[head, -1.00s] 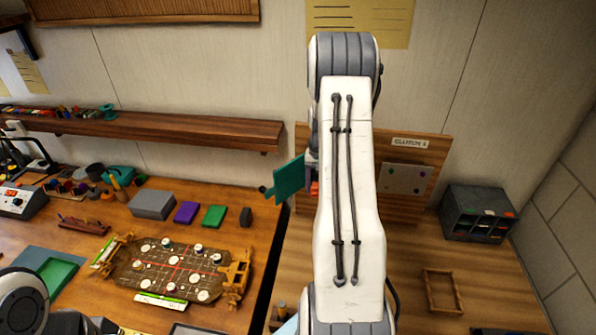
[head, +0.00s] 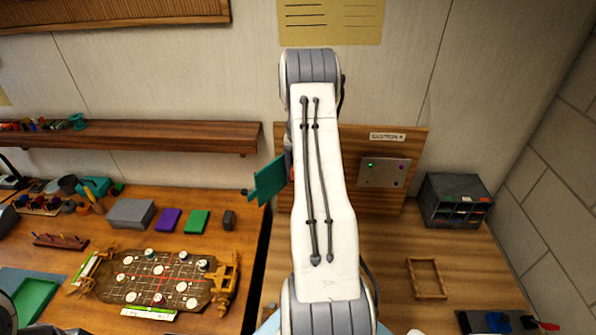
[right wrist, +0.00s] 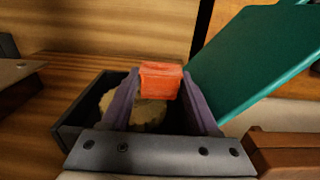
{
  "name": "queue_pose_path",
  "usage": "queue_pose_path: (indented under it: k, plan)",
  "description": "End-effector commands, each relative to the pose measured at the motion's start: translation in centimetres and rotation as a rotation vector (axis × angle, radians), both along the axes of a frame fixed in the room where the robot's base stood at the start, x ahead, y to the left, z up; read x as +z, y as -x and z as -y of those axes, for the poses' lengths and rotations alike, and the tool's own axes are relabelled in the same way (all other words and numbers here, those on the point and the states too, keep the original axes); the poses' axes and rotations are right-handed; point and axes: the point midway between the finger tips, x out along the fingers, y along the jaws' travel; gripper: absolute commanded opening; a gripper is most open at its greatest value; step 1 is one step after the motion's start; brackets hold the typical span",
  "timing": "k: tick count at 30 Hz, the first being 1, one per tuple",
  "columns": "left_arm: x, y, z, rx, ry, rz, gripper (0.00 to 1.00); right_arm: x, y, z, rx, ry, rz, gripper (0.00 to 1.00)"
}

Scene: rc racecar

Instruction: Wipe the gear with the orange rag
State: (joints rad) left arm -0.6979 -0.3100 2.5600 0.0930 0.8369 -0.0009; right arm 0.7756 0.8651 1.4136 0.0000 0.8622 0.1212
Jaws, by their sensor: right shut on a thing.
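My right arm stands upright in the middle of the head view and hides its own gripper there. In the right wrist view, my right gripper (right wrist: 160,84) is shut on a small orange piece, which looks like the orange rag (right wrist: 160,78), between its purple fingers. A tan, irregular thing (right wrist: 150,115) shows behind and below the fingers beside a dark open box (right wrist: 72,128); I cannot tell what it is. I cannot pick out the gear for certain in either view. Only a bit of my left arm shows at the lower left of the head view; its gripper is outside the picture.
A teal panel (head: 268,181) is close beside my right gripper, also in the wrist view (right wrist: 255,65). On the left bench are a car chassis (head: 155,280) and several blocks. A grey organizer (head: 455,200) and wooden frame (head: 427,278) stand right. Bench between them looks clear.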

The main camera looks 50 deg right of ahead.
Motion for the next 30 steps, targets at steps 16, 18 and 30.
queue_pose_path:
  k: [16,18,30]
  plan:
    - [0.0,0.0,0.0,0.000,0.000,0.000,0.91,0.0,-0.1,0.0,0.001,0.000,0.000,0.17]
    - [0.0,0.0,0.0,0.000,0.000,0.000,0.91,0.0,-0.2,0.1,0.001,0.000,0.000,0.17]
    - [-0.1,0.0,0.0,0.000,0.000,0.000,0.91,0.0,1.4,1.4,-0.002,0.000,0.000,0.17]
